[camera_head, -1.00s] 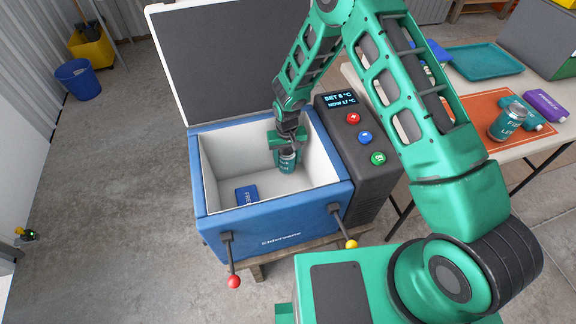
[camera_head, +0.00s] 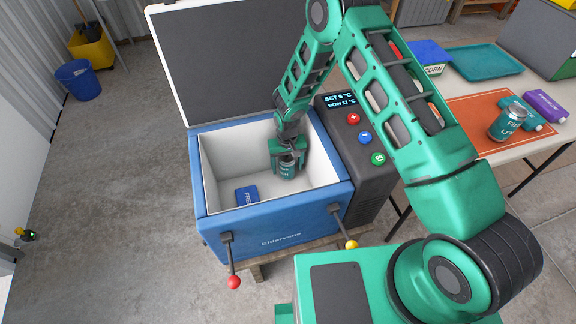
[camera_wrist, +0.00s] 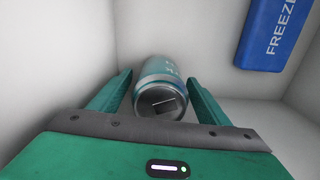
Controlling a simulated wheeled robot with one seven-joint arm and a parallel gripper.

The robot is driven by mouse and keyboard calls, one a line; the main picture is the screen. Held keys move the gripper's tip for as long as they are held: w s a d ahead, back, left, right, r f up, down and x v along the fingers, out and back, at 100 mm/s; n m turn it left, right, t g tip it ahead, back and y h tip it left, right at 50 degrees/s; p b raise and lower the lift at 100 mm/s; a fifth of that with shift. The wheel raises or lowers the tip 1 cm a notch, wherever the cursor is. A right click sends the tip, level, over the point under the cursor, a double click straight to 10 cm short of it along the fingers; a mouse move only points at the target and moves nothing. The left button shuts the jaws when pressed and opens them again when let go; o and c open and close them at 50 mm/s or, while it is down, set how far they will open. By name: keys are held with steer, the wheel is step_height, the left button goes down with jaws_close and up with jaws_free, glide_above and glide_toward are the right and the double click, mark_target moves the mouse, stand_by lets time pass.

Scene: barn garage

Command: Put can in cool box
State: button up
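A teal can (camera_head: 287,168) with a silver top is inside the blue cool box (camera_head: 215,222), near its right inner wall. The cool box is open, its lid (camera_head: 230,65) raised at the back. My gripper (camera_head: 288,163) reaches down into the box with its fingers on either side of the can. In the wrist view the can (camera_wrist: 160,92) lies between my spread fingers (camera_wrist: 160,90), with gaps showing on both sides. My gripper looks open. The can's underside and its contact with the floor are hidden.
A blue freeze pack (camera_head: 246,196) lies in the box at the front left. A control panel (camera_head: 366,150) adjoins its right side. The table holds another teal can (camera_head: 507,124), an orange mat (camera_head: 470,118), a teal tray (camera_head: 484,63) and a purple item (camera_head: 545,106).

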step_height(320, 180, up, 12)
steer(key=shift+r, duration=0.15)
stand_by(0.7)
steer(key=shift+r, duration=0.1)
